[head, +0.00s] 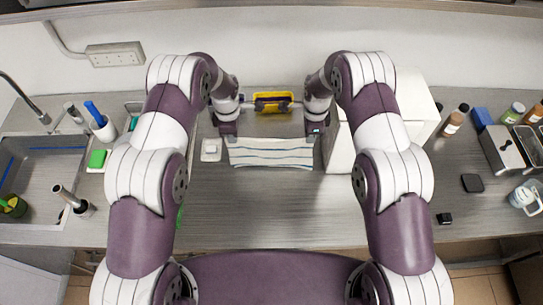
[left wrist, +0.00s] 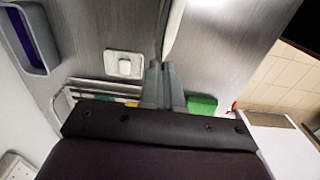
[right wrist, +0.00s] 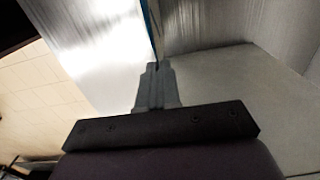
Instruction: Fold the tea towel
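The tea towel (head: 270,153) is white with blue-grey stripes and spans between my two grippers in the head view. Its far edge runs from one gripper to the other. My left gripper (head: 229,138) is at its far left corner; in the left wrist view its fingers (left wrist: 162,66) are together, with pale cloth (left wrist: 172,32) coming from between them. My right gripper (head: 314,136) is at the far right corner; in the right wrist view its fingers (right wrist: 156,67) are together with a thin cloth edge (right wrist: 153,28) between them. I cannot tell whether the near edge touches the counter.
A yellow-and-dark object (head: 272,102) lies behind the towel near the wall. A white box (head: 339,150) stands close right of my right gripper. A small white item (head: 211,150) lies left of the towel. The counter (head: 270,205) in front is clear.

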